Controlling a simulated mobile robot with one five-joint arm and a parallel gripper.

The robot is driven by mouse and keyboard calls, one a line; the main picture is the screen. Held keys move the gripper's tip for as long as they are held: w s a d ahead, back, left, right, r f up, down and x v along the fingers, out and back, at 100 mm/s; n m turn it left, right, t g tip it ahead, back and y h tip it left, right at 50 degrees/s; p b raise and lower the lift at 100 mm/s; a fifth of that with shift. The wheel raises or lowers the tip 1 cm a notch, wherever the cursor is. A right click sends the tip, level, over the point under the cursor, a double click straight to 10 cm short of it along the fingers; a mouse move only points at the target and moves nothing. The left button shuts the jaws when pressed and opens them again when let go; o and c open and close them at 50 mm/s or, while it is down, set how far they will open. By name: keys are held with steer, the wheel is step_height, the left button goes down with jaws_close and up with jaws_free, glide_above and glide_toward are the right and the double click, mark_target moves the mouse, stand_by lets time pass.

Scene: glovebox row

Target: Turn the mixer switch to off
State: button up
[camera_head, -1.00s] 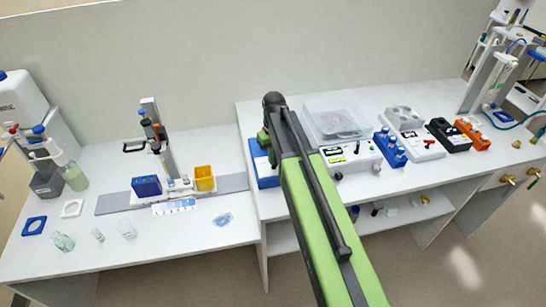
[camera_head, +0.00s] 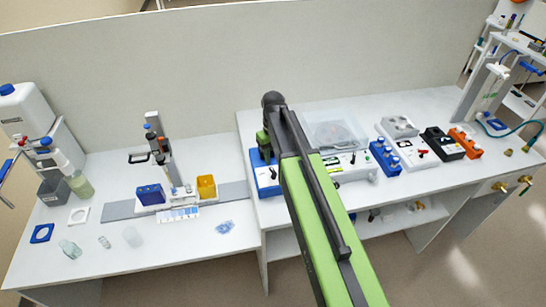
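No label that I can read marks the mixer. A white unit (camera_head: 409,148) with grey round tops and small red and black switch levers stands on the right bench and may be it; the lever positions are too small to read. A blue unit (camera_head: 266,182) with a small dark lever stands at this bench's left end, partly behind my arm. My green arm crosses the middle of the view, its dark wrist above the blue unit. My gripper (camera_head: 266,146) points down there, over or in front of the blue unit; its fingers are too small and hidden to judge.
A clear-lidded white device (camera_head: 335,133), a blue knobbed block (camera_head: 385,157), a black block (camera_head: 443,143) and an orange block (camera_head: 465,142) line the right bench. The lower left bench holds a yellow box (camera_head: 206,187), a stand and glassware. Floor is clear in front.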

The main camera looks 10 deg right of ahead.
mark_target(273, 170)
step_height(273, 170, up, 11)
steer(key=p, duration=0.9)
